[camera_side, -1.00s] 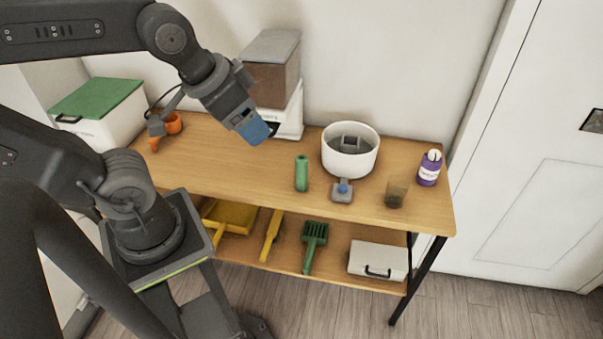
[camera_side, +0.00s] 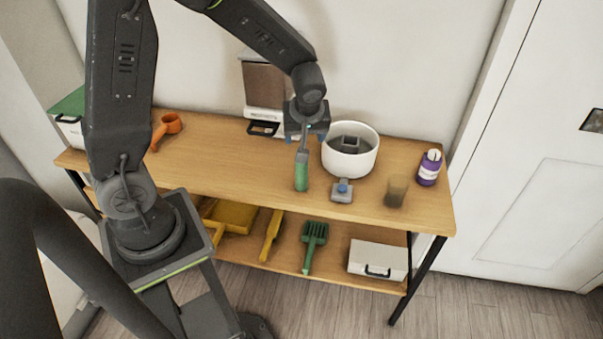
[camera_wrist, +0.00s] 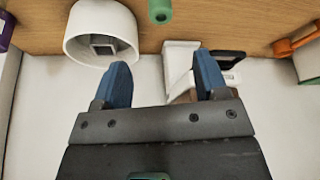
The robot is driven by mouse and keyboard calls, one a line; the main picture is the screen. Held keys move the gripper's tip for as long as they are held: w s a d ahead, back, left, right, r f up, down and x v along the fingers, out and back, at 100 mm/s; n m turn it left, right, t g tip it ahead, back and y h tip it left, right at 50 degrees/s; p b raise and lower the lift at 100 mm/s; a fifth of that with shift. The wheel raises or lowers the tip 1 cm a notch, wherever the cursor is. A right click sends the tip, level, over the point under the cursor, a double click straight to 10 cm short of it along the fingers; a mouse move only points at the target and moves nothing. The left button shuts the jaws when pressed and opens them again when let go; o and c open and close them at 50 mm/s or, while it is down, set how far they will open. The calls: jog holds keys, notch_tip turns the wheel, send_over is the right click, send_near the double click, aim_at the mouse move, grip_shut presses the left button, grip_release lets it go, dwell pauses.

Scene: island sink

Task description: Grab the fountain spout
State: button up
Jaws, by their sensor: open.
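A small grey piece with a blue top (camera_side: 342,190) stands on the wooden table in front of a round white bowl (camera_side: 350,163). A grey block (camera_side: 349,144) sits inside the bowl and also shows in the wrist view (camera_wrist: 103,44). I cannot tell which grey piece is the fountain spout. My gripper (camera_side: 305,124) is above the table, left of the bowl and behind the green cylinder in the side view. Its blue fingers (camera_wrist: 160,66) are spread and empty in the wrist view. The small blue-topped piece is not visible there.
The green cylinder (camera_side: 301,177) stands left of the blue-topped piece. A brown cup (camera_side: 396,191) and a purple bottle (camera_side: 429,168) are to the right. A white dispenser (camera_side: 265,112) and an orange scoop (camera_side: 166,128) are to the left. The left-middle tabletop is clear.

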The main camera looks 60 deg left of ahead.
send_over(301, 173)
jog(key=f, duration=0.8)
jog(key=shift+w+a+f, duration=0.2)
jog(key=shift+w+f, duration=0.05)
jog(key=shift+w, duration=0.15)
jog(key=shift+x, duration=2.6)
jog(key=shift+s+d+f, duration=0.1)
jog(key=shift+s+d, duration=0.05)
jog(key=shift+s, duration=0.05)
jog(key=shift+c, duration=0.4)
jog(key=c, duration=0.9)
